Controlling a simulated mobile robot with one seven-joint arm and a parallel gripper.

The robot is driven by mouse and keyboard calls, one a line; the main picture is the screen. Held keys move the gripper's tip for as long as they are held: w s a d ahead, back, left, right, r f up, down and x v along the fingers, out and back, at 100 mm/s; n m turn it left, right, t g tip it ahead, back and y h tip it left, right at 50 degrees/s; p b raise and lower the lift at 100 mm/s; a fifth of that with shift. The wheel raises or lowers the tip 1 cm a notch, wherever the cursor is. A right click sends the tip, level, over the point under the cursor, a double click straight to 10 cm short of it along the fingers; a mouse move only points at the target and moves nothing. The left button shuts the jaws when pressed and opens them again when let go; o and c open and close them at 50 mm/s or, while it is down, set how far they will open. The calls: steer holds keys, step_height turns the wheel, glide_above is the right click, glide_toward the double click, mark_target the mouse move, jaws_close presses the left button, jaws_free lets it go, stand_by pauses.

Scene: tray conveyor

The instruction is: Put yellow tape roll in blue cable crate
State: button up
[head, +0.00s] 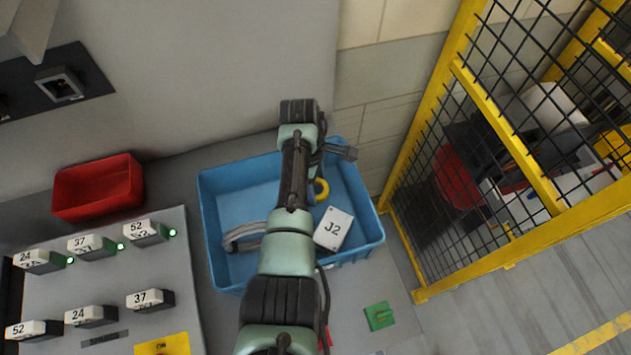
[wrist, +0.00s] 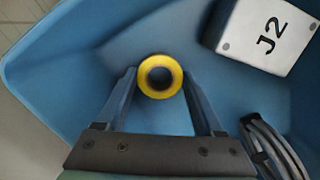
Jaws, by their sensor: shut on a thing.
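The yellow tape roll (wrist: 160,76) is held between the two fingertips of my gripper (wrist: 160,82), with its round hole facing the wrist camera. In the head view the yellow tape roll (head: 321,190) shows just right of my arm, over the inside of the blue cable crate (head: 222,202). The crate's blue walls (wrist: 60,75) surround the gripper in the wrist view. I cannot tell whether the roll touches the crate floor. My arm hides the middle of the crate and most of the gripper in the head view.
In the crate lie a white box marked J2 (head: 334,228) and a grey cable coil (head: 243,236). A red bin (head: 98,187) and a panel of numbered switches (head: 100,275) are left. A yellow mesh fence (head: 480,262) stands right.

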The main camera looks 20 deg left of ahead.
steer(key=shift+f, duration=0.15)
steer(key=o, duration=1.3)
steer(key=shift+o, duration=0.2)
